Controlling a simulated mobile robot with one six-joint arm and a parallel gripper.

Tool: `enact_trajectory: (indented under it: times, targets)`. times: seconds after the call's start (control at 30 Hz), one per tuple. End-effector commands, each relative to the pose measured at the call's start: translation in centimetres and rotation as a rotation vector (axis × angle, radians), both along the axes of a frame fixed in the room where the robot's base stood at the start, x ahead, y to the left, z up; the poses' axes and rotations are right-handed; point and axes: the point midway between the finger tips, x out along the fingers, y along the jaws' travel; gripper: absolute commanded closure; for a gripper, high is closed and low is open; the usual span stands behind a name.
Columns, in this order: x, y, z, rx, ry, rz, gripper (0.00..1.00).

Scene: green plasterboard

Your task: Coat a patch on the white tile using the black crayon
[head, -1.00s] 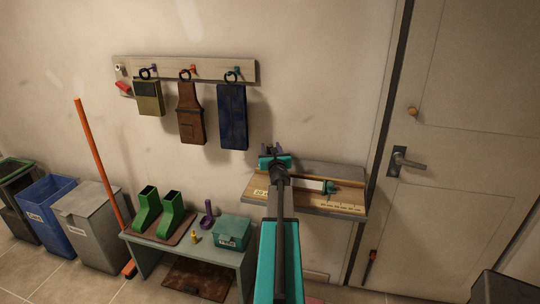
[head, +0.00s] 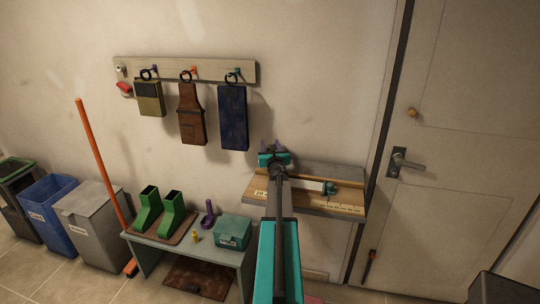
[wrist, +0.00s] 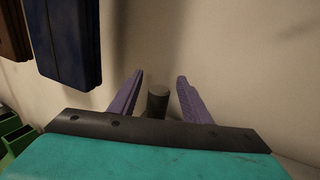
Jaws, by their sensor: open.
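My gripper (head: 272,147) is in front of the wall, at the left back part of the grey shelf in the head view. Its purple fingers (wrist: 157,95) are apart in the wrist view. A short dark cylinder (wrist: 157,103) shows between them; I cannot tell whether it is the black crayon or whether it touches a finger. A pale strip (head: 309,184), perhaps the white tile, lies on the wooden board (head: 345,200) on the shelf, right of my arm. My arm hides part of the board. I make out no crayon for sure in the head view.
The grey shelf (head: 335,172) stands beside the door (head: 450,130). A dark blue cloth (head: 233,118) and other hung items are left of my gripper. Below left, a low bench (head: 190,247) holds green boots (head: 172,215) and a teal box (head: 233,232).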

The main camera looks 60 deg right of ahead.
Motion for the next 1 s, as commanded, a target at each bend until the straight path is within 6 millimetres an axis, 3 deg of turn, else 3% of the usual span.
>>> enact_trajectory:
  times: [0.3, 1.0]
  targets:
    - [1.6, -1.9, 0.1, 0.000, 0.000, 0.000, 0.56]
    - [1.7, -2.1, 0.0, 0.000, 0.000, -0.001, 0.58]
